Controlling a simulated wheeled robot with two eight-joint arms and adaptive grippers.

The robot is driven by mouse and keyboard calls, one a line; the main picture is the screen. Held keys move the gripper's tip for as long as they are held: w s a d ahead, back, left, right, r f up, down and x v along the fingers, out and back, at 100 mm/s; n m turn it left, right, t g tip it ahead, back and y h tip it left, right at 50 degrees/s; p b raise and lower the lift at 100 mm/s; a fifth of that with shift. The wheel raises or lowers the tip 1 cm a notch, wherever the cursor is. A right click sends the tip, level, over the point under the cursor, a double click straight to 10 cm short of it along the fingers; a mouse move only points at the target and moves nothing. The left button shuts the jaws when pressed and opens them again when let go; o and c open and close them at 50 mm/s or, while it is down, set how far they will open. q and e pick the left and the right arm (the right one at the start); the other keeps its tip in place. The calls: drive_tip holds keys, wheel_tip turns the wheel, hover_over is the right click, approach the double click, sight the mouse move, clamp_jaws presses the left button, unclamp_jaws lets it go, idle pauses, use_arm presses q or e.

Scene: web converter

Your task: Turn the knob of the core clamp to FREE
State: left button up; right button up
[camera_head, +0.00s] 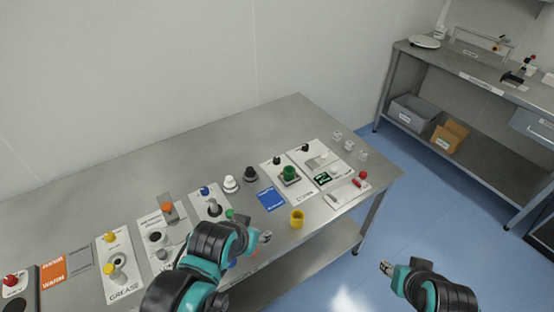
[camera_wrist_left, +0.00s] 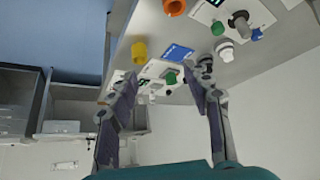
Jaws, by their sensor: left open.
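Several knobs stand on label plates on the grey bench; the lettering is too small to tell which is the core clamp's. A green knob (camera_head: 289,173) stands on a white plate at the right end; it also shows between my fingers in the left wrist view (camera_wrist_left: 170,78), beyond the tips. A dark knob (camera_head: 212,206) with a blue button (camera_head: 205,190) sits on a plate further left, also seen in the left wrist view (camera_wrist_left: 238,20). My left gripper (camera_head: 263,237) is open and empty by the bench's front edge, its fingers apart (camera_wrist_left: 158,82). My right gripper (camera_head: 386,268) hangs off the bench over the floor.
A yellow cup (camera_head: 297,219) stands near the front edge, close to the left gripper, with a blue card (camera_head: 271,198) behind it. White (camera_head: 231,184) and black (camera_head: 250,174) knobs stand behind. The bench's rear strip is clear. A second bench (camera_head: 470,75) stands at right.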

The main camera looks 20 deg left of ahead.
use_arm(q)
drive_tip(key=w+r+m+g, duration=0.1)
drive_tip(key=w+r, duration=0.2)
drive_tip(key=w, duration=0.2)
drive_tip(key=w+r+m, duration=0.1)
drive_tip(key=w+r, duration=0.2)
drive_tip(key=w, duration=0.3)
drive_tip(key=m+g+h+b, duration=0.2)
drive_tip(key=m+g+h, duration=0.1)
drive_tip(key=m, duration=0.4)
hover_over(276, 159)
drive_tip(key=s+a, duration=0.2)
drive_tip(key=a, duration=0.1)
wheel_tip(276, 159, down, 18)
drive_tip(key=x, duration=0.2)
drive_tip(key=b+x, duration=0.1)
drive_tip(key=x, duration=0.2)
drive_tip(key=b+x, duration=0.1)
drive_tip(key=x, duration=0.1)
drive_tip(key=shift+d+f, duration=0.2)
drive_tip(key=shift+d, duration=0.2)
clamp_jaws()
